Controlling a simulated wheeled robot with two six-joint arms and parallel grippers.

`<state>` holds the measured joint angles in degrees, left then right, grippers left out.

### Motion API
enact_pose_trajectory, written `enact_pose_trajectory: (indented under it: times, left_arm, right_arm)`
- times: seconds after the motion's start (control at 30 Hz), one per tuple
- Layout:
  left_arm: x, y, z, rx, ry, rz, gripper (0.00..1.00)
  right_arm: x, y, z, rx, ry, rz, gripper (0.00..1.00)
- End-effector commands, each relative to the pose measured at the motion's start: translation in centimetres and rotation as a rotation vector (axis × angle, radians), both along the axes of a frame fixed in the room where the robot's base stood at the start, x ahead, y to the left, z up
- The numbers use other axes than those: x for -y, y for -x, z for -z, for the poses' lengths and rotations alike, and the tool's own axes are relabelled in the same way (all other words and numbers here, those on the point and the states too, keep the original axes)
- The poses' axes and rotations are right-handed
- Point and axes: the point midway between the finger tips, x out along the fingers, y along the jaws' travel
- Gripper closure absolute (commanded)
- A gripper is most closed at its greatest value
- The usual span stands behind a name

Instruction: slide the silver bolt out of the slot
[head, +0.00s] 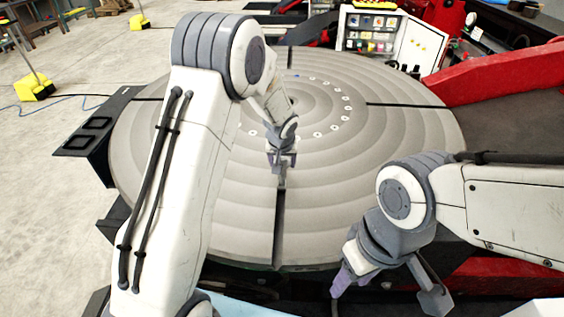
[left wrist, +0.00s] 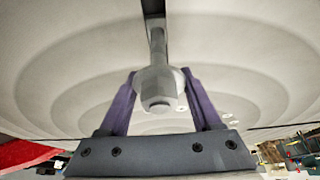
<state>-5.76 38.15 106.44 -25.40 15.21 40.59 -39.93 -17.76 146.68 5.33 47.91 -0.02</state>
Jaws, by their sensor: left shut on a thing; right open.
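The silver bolt (left wrist: 157,92) shows in the left wrist view, its hexagonal head between the two purple fingers of my left gripper (left wrist: 159,78). Its shank points toward the dark slot (left wrist: 148,6) at the top of that view. In the head view my left gripper (head: 281,162) is over the round table, at the inner end of the front slot (head: 279,228), and largely hides the bolt. My left gripper is shut on the bolt. My right gripper (head: 388,288) is open and empty, off the front right edge of the table.
The large round grey table (head: 410,135) has several radial slots and a ring of small holes. A red beam (head: 500,72) runs along the right. A white cabinet (head: 390,38) stands behind. A black bracket (head: 92,130) sits at the left edge.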

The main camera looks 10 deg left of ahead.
Motion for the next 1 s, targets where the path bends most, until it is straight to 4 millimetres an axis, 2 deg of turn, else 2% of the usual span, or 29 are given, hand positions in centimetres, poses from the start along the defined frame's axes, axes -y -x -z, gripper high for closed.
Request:
enact_pose_trajectory:
  times: [1.0]
  left_arm:
    - [1.1, 5.0, 0.1, 0.003, 0.000, 0.000, 1.00]
  right_arm:
    - [0.0, 0.0, 4.7, 0.000, 0.000, 0.000, 0.51]
